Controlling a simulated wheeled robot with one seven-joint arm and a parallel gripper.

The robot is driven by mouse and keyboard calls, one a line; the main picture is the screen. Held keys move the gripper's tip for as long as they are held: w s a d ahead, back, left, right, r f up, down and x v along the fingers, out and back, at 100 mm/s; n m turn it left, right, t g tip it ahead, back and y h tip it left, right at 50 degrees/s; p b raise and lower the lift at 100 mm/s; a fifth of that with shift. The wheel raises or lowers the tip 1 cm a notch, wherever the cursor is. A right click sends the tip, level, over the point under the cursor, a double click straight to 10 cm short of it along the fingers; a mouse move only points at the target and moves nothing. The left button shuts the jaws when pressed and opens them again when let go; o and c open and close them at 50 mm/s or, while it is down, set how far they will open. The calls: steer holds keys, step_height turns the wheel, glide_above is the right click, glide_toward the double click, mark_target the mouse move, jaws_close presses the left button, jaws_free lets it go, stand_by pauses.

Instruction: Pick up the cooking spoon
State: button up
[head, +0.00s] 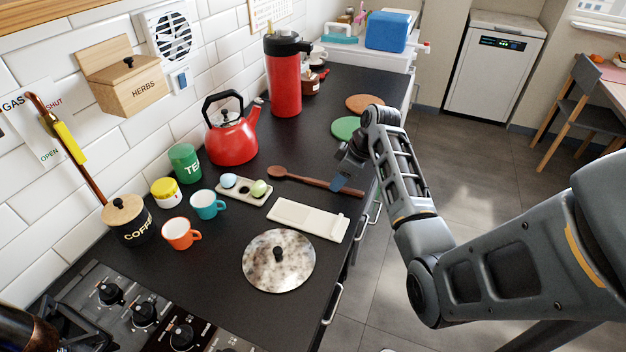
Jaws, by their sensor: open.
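The brown wooden cooking spoon (305,179) lies flat on the dark worktop. Its bowl is at the left and its handle runs right toward the worktop's front edge. The jaws are open. The arm hides part of the gripper, and I cannot tell whether the handle lies between the fingers or whether they touch it.
A red kettle (232,142) stands behind the spoon. A green round mat (346,128) lies beyond my gripper. The hob (145,312) is at the lower left.

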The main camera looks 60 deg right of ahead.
steer(key=shift+x, duration=0.9)
jaws_close()
